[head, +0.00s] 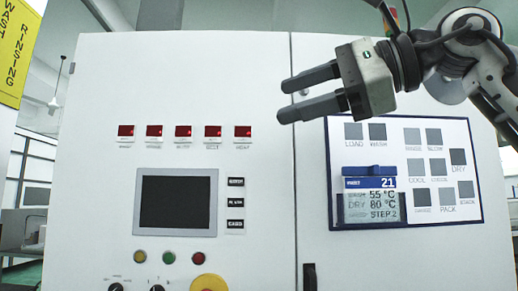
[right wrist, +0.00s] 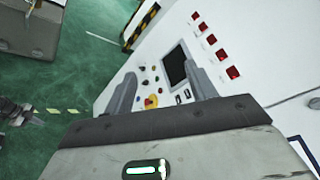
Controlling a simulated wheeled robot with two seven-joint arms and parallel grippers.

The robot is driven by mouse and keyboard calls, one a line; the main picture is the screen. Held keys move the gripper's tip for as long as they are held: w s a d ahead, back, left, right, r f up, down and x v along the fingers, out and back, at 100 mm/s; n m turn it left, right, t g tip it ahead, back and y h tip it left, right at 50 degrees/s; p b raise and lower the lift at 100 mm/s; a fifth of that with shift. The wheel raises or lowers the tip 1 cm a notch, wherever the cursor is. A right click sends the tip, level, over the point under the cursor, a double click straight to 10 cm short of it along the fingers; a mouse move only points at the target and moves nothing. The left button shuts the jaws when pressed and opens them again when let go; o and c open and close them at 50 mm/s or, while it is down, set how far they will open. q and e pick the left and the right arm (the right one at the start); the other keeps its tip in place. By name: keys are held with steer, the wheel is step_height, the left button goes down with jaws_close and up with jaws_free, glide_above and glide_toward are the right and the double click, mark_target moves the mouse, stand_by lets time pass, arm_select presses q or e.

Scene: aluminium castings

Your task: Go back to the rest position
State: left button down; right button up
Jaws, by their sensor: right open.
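My right gripper (head: 293,98) comes in from the upper right of the head view, in front of the white cabinet (head: 240,80). Its two dark fingers point left, are spread apart and have nothing between them. In the right wrist view the same open fingers (right wrist: 161,92) show over the cabinet's control panel, with empty space between them. My left gripper is not seen in the head view.
The cabinet front carries a dark screen (head: 176,202), red displays (head: 183,131), buttons and a yellow knob (head: 208,283). A board (head: 405,205) with grey squares and a blue-topped card (head: 371,195) is below the right gripper. Green floor (right wrist: 80,80) shows left in the wrist view.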

steer(key=w+a+f+m+g+y, duration=0.2)
steer(key=w+f+m+y, duration=0.25)
steer(key=f, duration=0.55)
steer(key=w+a+f+m+g+y, duration=0.25)
steer(key=f+m, duration=0.35)
steer(key=f, duration=0.4)
steer(key=w+d+f+m+t+h, duration=0.1)
steer(key=d+f+m+t+h, duration=0.15)
steer(key=f+m+t, duration=0.5)
steer(key=w+d+f+m+t+h, duration=0.2)
steer(key=f+m+t+h, duration=0.1)
steer(key=f+m, duration=0.8)
steer(key=w+d+f+m+t+h, duration=0.1)
steer(key=d+f+m+t+h, duration=0.15)
steer(key=f+m+t, duration=0.6)
steer(key=s+d+f+m+g+h, duration=0.2)
steer(key=s+f+m+h, duration=0.15)
steer(key=f+m, duration=0.35)
steer(key=s+d+f+m+g+h, duration=0.25)
steer(key=f+m+h, duration=0.25)
steer(key=f, duration=0.4)
steer(key=s+d+f+m+g+h, duration=0.2)
steer(key=s+f+m+g, duration=0.5)
steer(key=s+f, duration=0.9)
steer(key=shift+s+d+f+m, duration=0.3)
steer(key=shift+s+m, duration=0.05)
steer(key=shift+s, duration=0.85)
